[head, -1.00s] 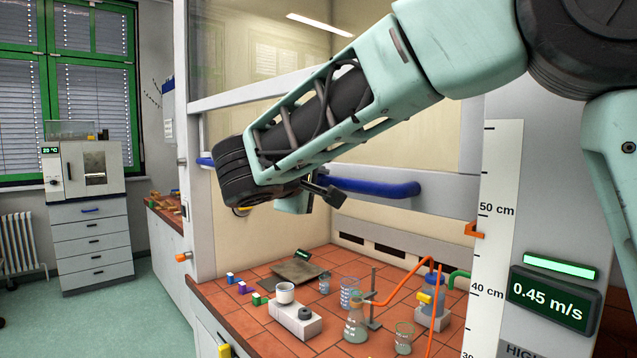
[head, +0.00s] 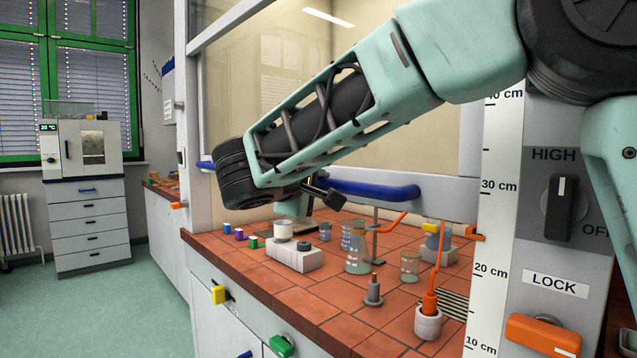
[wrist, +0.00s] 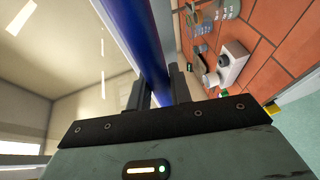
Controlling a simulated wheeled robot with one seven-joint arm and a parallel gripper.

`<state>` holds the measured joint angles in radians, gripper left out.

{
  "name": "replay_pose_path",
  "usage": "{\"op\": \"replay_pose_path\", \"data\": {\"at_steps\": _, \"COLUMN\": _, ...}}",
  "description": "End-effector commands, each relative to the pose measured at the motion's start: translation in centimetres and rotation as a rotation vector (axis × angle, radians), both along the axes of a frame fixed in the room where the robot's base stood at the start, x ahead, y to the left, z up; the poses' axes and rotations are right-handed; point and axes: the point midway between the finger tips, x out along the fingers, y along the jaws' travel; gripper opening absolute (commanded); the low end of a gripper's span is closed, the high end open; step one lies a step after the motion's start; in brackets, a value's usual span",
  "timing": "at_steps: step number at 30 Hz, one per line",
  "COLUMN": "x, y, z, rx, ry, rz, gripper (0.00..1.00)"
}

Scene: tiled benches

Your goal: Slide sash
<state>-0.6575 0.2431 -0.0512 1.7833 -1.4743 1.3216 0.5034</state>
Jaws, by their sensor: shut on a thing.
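The fume hood's sash has a pale bottom rail (head: 450,207) and a long blue handle bar (head: 375,190) along it. An orange pointer (head: 474,232) by the rail sits between the 20 and 30 cm marks of the height scale (head: 496,220). My gripper (head: 325,193) is at the blue bar, partly hidden by my own arm in the head view. In the wrist view my gripper's dark fingers (wrist: 160,90) are shut with the blue bar (wrist: 150,40) between them.
Glassware, including a conical flask (head: 358,250), a white block (head: 292,256) and a capped orange-tubed fitting (head: 428,320) stand on the tiled bench (head: 320,300) below. An orange LOCK lever (head: 543,335) and a HIGH/OFF knob (head: 562,208) are on the right post.

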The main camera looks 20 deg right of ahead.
Motion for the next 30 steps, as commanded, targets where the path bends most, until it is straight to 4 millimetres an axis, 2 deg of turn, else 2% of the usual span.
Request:
{"op": "replay_pose_path", "data": {"at_steps": 1, "x": -0.1, "y": 0.0, "z": -2.1, "rx": 0.000, "ry": 0.003, "rz": -0.001, "gripper": 0.00}}
{"op": "replay_pose_path", "data": {"at_steps": 6, "x": -0.1, "y": 0.0, "z": -4.0, "rx": 0.000, "ry": 0.003, "rz": -0.001, "gripper": 0.00}}
{"op": "replay_pose_path", "data": {"at_steps": 21, "x": 0.0, "y": 0.0, "z": -4.3, "rx": 0.000, "ry": 0.002, "rz": -0.001, "gripper": 0.00}}
{"op": "replay_pose_path", "data": {"at_steps": 22, "x": 0.0, "y": 0.0, "z": -4.3, "rx": 0.000, "ry": 0.002, "rz": -0.001, "gripper": 0.29}}
{"op": "replay_pose_path", "data": {"at_steps": 24, "x": 0.0, "y": 0.0, "z": -4.3, "rx": 0.000, "ry": 0.002, "rz": -0.001, "gripper": 0.42}}
{"op": "replay_pose_path", "data": {"at_steps": 30, "x": 0.0, "y": 0.0, "z": -4.3, "rx": 0.000, "ry": 0.000, "rz": 0.000, "gripper": 0.42}}
